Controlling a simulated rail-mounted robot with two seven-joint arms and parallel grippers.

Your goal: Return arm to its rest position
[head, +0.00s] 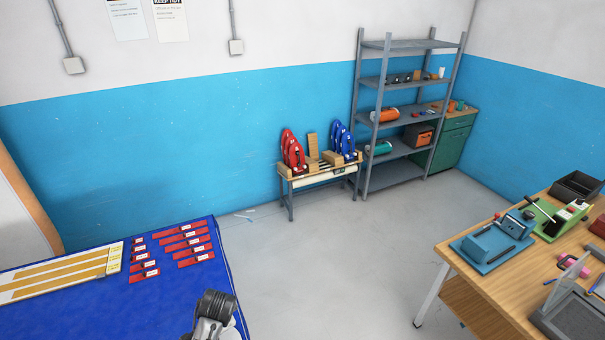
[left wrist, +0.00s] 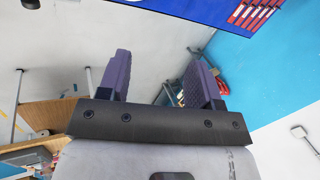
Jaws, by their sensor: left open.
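My left gripper (left wrist: 160,82) shows in the left wrist view with its two purple fingers wide apart. Nothing is between the fingers; the pale floor and part of the far wall show beyond them. In the head view a grey and black part of my arm (head: 213,315) stands at the bottom, by the right front part of the blue table (head: 190,285). No fingertips can be made out there. My right gripper is in neither view.
Several red labelled strips (head: 185,240) and yellow-white boards (head: 60,275) lie on the blue table. A wooden workbench (head: 455,245) with tools stands at the right. A small stand (head: 320,177) and a metal shelf (head: 398,175) stand at the back wall.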

